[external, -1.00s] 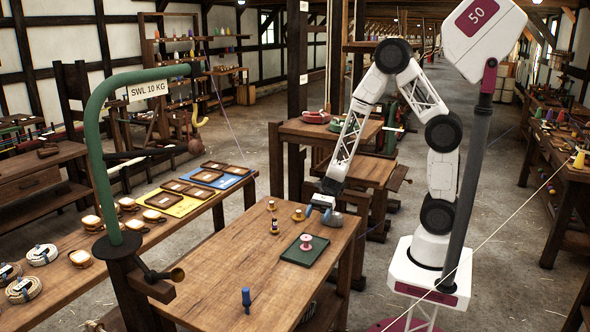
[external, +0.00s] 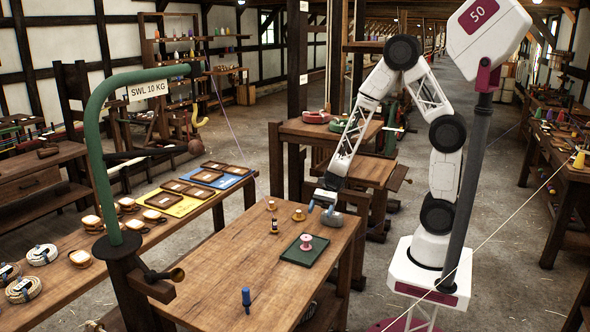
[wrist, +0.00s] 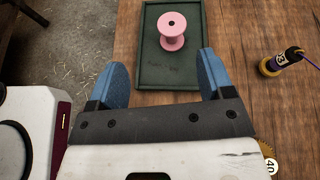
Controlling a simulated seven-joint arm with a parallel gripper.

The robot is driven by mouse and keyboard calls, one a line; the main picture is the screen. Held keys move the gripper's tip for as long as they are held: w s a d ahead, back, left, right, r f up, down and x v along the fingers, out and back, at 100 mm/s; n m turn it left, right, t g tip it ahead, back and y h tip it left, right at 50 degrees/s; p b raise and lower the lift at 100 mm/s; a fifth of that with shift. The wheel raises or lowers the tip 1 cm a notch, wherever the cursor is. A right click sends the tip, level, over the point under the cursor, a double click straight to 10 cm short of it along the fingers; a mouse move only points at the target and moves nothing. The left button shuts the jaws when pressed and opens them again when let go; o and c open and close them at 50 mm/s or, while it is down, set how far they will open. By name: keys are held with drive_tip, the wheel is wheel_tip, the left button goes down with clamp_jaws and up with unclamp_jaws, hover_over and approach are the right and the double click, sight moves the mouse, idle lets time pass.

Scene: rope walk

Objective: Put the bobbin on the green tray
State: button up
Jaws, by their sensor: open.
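The pink bobbin (external: 306,242) stands upright on the green tray (external: 298,257), near its middle. In the wrist view the bobbin (wrist: 172,30) is upright on the tray (wrist: 150,62), beyond my fingertips and apart from them. My gripper (external: 322,207) is above the far end of the table, behind the tray in the external view. In the wrist view its two blue fingers (wrist: 163,72) are spread wide with nothing between them. The near edge of the tray is close to the fingers in that view.
A small dark spool with yellow ends (external: 274,228) stands left of the tray, and a brass piece (external: 298,215) stands behind it. A blue-handled tool (external: 246,299) stands near the table's front. The table (external: 230,262) is clear between tool and tray.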

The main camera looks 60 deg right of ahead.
drive_tip(key=s+d+r+n+t+h, duration=0.1)
drive_tip(key=s+d+r+n+h, duration=0.5)
drive_tip(key=r, duration=0.6)
drive_tip(key=s+d+r+n+t+h, duration=0.2)
drive_tip(key=s+d+r+n+h, duration=0.5)
drive_tip(key=s+d+r+n, duration=0.3)
wheel_tip(320, 180, up, 3)
drive_tip(key=shift+s+d+f, duration=0.2)
drive_tip(key=shift+s+d, duration=0.1)
drive_tip(key=shift+s, duration=0.4)
